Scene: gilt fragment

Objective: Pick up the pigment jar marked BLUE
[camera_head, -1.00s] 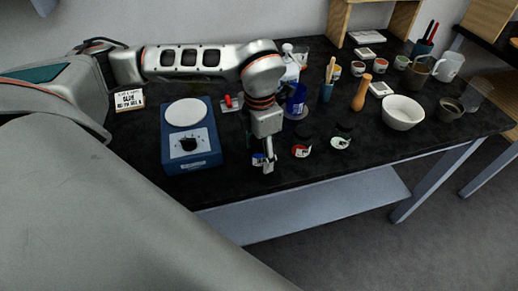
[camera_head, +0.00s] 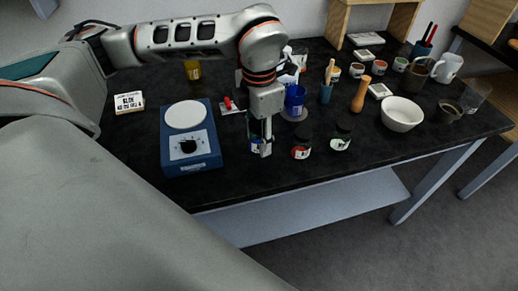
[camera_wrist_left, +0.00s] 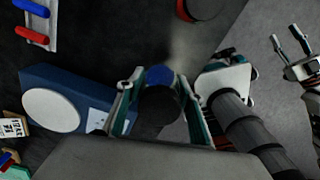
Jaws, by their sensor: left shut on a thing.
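My left gripper (camera_head: 260,145) is shut on a small dark jar with a blue and white label (camera_head: 256,146), near the front edge of the black table. The fingers partly hide the jar, and I cannot read its label. In the left wrist view the jar's dark lid (camera_wrist_left: 156,108) sits between the two fingers, with a round blue part beside it. A jar with a red label (camera_head: 301,152) and one with a green and white label (camera_head: 340,142) stand to the right. My right gripper (camera_wrist_left: 291,48) shows at the right of the wrist view, its fingers apart and empty.
A blue hotplate or scale (camera_head: 192,160) with a round white top stands left of the gripper. Behind are a blue cup (camera_head: 295,98) and a wash bottle. The front table edge is close.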

